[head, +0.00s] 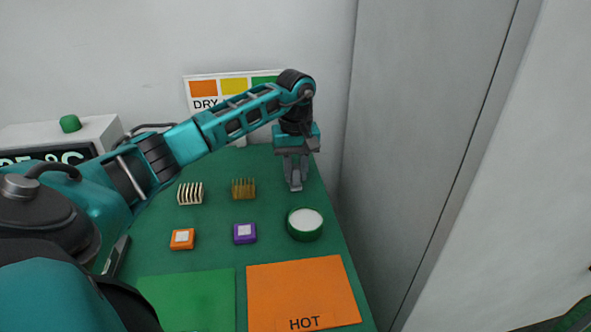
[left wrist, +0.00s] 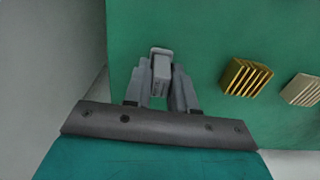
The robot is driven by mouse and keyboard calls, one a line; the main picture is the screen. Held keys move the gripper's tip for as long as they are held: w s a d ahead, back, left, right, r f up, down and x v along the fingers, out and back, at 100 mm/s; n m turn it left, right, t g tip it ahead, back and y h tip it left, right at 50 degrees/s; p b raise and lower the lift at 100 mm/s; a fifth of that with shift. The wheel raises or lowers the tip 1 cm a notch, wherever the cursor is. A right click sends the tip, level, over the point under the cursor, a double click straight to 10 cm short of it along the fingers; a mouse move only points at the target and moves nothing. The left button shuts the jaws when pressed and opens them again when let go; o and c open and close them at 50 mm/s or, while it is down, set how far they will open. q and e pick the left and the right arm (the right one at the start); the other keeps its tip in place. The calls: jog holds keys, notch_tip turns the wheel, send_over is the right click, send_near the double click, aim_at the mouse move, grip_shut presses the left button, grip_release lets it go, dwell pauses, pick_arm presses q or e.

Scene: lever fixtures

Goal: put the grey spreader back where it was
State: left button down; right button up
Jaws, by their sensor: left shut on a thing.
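My left gripper (head: 294,168) points down over the far right part of the green table (head: 215,215). In the left wrist view its fingers (left wrist: 160,85) are shut on a small grey block, the grey spreader (left wrist: 160,62), whose top shows between the fingertips. In the head view the grey spreader (head: 296,186) is hard to tell from the grey fingers. Whether it touches the table is unclear. My right gripper is not in view.
A green round tin with white contents (head: 305,223) stands in front of the gripper. A brass finned block (head: 243,189) and a cream one (head: 190,193) lie to its left. Orange (head: 182,239) and purple (head: 245,233) blocks are nearer. A grey wall (head: 425,150) stands close on the right.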

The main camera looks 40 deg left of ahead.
aim_at(296, 167)
pick_arm(q)
jog(key=shift+f, duration=0.15)
jog(key=c, duration=0.9)
grip_release()
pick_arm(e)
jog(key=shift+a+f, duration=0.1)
pick_arm(q)
jog(key=shift+r, duration=0.2)
notch_tip(296, 167, up, 10)
jog(key=shift+r+p, duration=0.25)
jog(key=shift+p, duration=0.55)
jog(key=shift+r, duration=0.75)
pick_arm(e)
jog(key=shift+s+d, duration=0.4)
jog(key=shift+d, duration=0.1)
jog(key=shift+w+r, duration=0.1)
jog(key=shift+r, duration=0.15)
